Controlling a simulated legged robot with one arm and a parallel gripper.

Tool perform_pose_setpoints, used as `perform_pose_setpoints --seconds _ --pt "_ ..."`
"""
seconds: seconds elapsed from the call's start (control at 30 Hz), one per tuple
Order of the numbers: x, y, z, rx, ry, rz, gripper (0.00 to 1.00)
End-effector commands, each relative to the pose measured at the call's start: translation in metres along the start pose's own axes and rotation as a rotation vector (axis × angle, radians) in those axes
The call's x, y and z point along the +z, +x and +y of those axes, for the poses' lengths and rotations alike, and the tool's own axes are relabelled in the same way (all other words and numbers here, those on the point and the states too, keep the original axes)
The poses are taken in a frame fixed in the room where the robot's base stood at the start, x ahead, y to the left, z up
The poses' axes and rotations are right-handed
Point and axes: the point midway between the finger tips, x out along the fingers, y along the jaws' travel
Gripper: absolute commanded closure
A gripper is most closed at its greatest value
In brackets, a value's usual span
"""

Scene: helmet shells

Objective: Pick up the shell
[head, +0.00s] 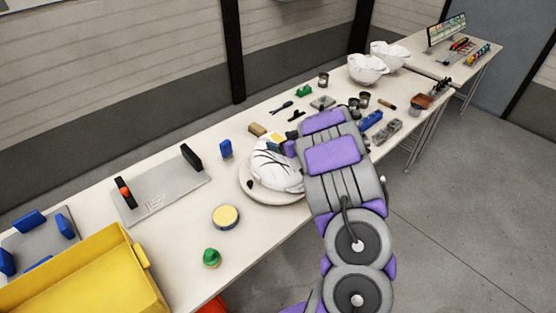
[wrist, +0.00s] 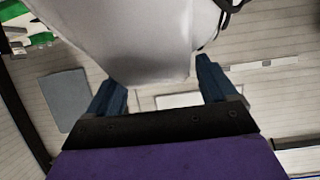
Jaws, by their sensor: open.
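A white helmet shell (head: 270,172) with dark lines on it sits on a round pale base (head: 258,192) near the middle of the long table. My gripper (head: 283,146) is at the shell's upper right side in the head view, and my arm hides part of that side. In the wrist view my gripper (wrist: 160,75) is open, with its two blue fingers apart. The white shell (wrist: 150,35) fills the top middle there, and its lower part reaches between the fingers. I cannot tell whether either finger touches it. Two more white shells (head: 367,69) (head: 390,55) stand farther along the table.
A yellow bin (head: 90,275) stands at the lower left. A grey plate with black uprights (head: 160,190), a round yellow-topped tin (head: 226,216) and a green knob-like object (head: 211,258) lie nearer the shell. Several small tools and blocks crowd the table beyond my gripper.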

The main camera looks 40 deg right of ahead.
Motion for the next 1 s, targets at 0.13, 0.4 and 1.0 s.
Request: perform_pose_setpoints --seconds 0.13,0.4,1.0 --pt "-0.0001 -0.0007 0.0011 0.000 0.002 0.000 0.15" --pt "0.0007 -0.0005 0.0015 0.000 0.003 -0.001 0.40" --pt "0.0046 0.0010 0.0009 -0.002 0.005 -0.008 0.97"
